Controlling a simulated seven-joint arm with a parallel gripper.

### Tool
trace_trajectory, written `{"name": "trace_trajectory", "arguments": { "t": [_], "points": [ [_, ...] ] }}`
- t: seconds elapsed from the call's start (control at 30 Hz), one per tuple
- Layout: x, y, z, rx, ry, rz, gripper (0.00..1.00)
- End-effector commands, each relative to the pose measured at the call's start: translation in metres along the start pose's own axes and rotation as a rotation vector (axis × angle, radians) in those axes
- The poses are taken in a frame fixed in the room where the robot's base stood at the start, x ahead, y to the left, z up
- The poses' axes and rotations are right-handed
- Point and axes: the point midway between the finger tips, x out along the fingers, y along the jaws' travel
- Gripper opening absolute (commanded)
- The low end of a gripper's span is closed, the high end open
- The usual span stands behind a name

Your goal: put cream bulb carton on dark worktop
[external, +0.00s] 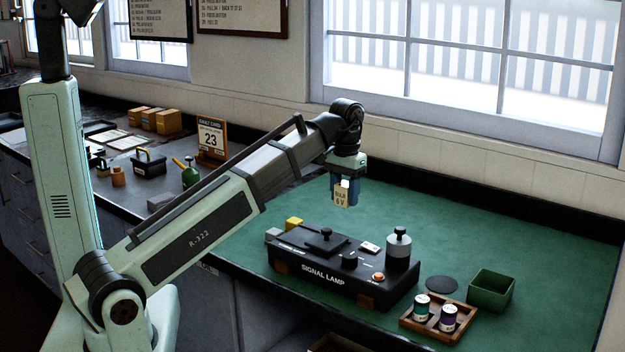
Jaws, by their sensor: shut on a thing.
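The cream bulb carton (341,197), marked "BULB 6V", hangs in my gripper (347,186). My gripper is shut on it and points down. It holds the carton in the air above the green mat, behind the signal lamp box. The dark worktop (112,157) runs along the left, behind my arm, with several items on it. Part of the worktop is hidden by my arm.
The black signal lamp box (300,279) stands on the green mat (500,240).

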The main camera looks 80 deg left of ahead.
Motion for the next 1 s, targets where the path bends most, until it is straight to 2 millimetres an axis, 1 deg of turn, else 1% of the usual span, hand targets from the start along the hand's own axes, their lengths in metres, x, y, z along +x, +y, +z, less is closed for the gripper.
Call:
{"name": "trace_trajectory", "arguments": {
  "t": [0.17, 0.27, 0.5, 0.77, 1.0],
  "points": [
    [0.009, 0.0, 0.001, -0.025, -0.002, 0.0, 0.17],
    [0.021, 0.0, 0.001, -0.024, -0.002, 0.0, 0.17],
    [0.056, 0.0, 0.001, -0.023, -0.002, -0.001, 0.17],
    [0.071, 0.0, 0.0, -0.022, -0.001, 0.0, 0.17],
    [0.097, 0.0, 0.001, -0.022, -0.002, 0.0, 0.17]
  ]
}}
